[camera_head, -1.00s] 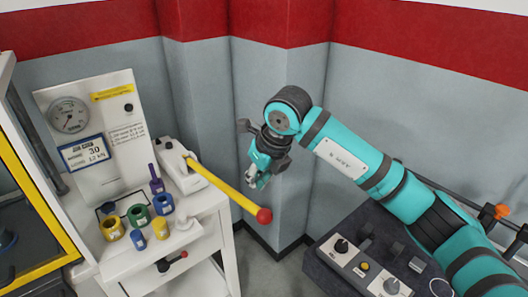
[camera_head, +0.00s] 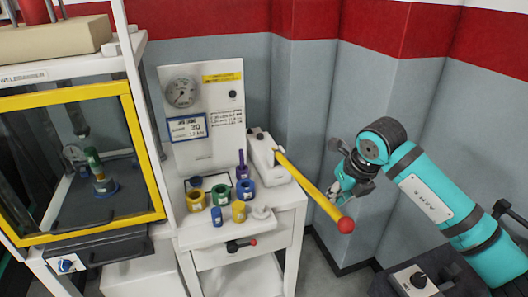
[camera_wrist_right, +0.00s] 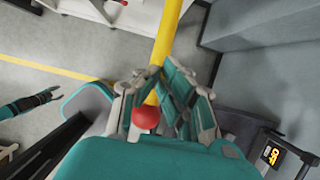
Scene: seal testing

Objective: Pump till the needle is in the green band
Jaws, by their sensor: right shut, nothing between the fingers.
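The round pressure gauge (camera_head: 182,91) is at the top left of a white panel (camera_head: 214,145). Its needle and any green band are too small to read. The yellow pump lever (camera_head: 308,187) slants down to the right from a white pump body (camera_head: 268,158) and ends in a red knob (camera_head: 346,225). My right gripper (camera_head: 332,198) is shut and empty, just behind the lever near the knob. In the right wrist view the lever (camera_wrist_right: 166,38) passes among its fingers; contact is unclear. A small teal-and-black part (camera_wrist_right: 30,103) there may be my left gripper.
Blue, yellow, green and purple fittings (camera_head: 221,194) stand on the white cart (camera_head: 285,205) left of the lever. A yellow-framed glass cabinet (camera_head: 150,155) stands farther left. A dark console (camera_head: 440,270) is at lower right. Grey walls close in behind.

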